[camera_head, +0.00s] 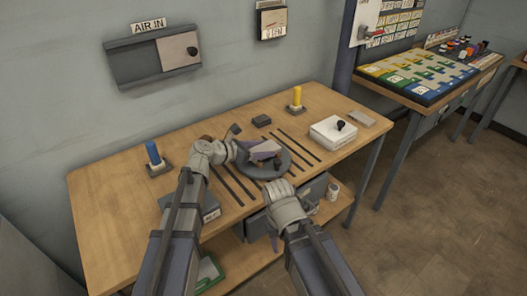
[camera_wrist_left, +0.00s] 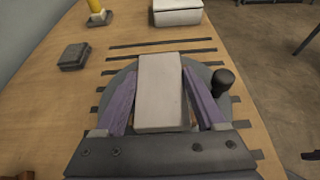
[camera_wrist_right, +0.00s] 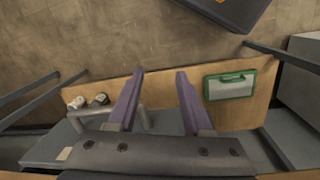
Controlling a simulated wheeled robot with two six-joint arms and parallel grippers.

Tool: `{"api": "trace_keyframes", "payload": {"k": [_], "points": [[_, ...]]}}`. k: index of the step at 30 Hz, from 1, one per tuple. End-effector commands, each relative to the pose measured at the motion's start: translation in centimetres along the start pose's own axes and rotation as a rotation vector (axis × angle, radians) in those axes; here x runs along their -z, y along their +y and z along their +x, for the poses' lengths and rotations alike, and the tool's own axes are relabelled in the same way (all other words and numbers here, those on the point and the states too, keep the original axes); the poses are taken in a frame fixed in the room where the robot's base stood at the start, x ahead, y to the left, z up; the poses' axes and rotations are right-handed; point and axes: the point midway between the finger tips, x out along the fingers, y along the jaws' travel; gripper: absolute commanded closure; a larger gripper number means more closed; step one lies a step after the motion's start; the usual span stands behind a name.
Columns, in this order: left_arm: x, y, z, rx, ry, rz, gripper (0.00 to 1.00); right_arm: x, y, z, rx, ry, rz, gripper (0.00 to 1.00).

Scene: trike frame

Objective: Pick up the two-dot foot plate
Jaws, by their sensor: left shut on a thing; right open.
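My left gripper (camera_head: 262,158) is over the round grey turntable (camera_head: 284,168) on the bench. In the left wrist view its purple fingers (camera_wrist_left: 161,100) are shut on a pale, flat-faced block (camera_wrist_left: 161,85). No dots show on the block, so I cannot tell whether it is the two-dot foot plate. No other plate with two dots can be made out. My right gripper is open and empty in the right wrist view (camera_wrist_right: 157,90), in front of the bench and above the lower shelf; its fingers are hard to see in the head view.
A blue post (camera_head: 153,152) and a yellow post (camera_head: 297,97) stand on the bench. A small dark block (camera_head: 261,121) and a white box (camera_head: 334,133) lie beyond the turntable. A dark knob (camera_wrist_left: 222,81) rises at its rim. A green-edged case (camera_wrist_right: 230,84) lies on the lower shelf.

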Motion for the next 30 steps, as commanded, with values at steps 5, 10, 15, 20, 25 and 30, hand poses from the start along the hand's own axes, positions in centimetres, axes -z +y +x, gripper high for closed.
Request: {"api": "trace_keyframes", "payload": {"k": [5,10,15,20,25,30], "points": [[0.0,0.0,0.0,0.0,0.0,0.0,0.88,0.0,0.0,0.0,0.0,0.0,0.0,0.5],[0.0,0.0,0.0,0.0,0.0,0.0,1.0,0.0,0.0,0.0,0.0,0.0,0.0,0.5],[0.0,0.0,0.0,0.0,0.0,0.0,1.0,0.0,0.0,0.0,0.0,0.0,0.0,0.5],[-0.4,0.0,-0.2,0.0,0.0,0.0,1.0,0.0,0.0,-0.4,0.0,0.0,0.0,0.5],[-1.6,0.0,-0.7,0.0,-0.001,0.0,1.0,-0.1,0.2,-1.7,0.0,0.0,0.0,0.5],[-3.6,0.0,-1.5,0.0,-0.001,0.0,1.0,-0.2,0.4,-3.9,0.0,0.0,0.0,0.5]]}}
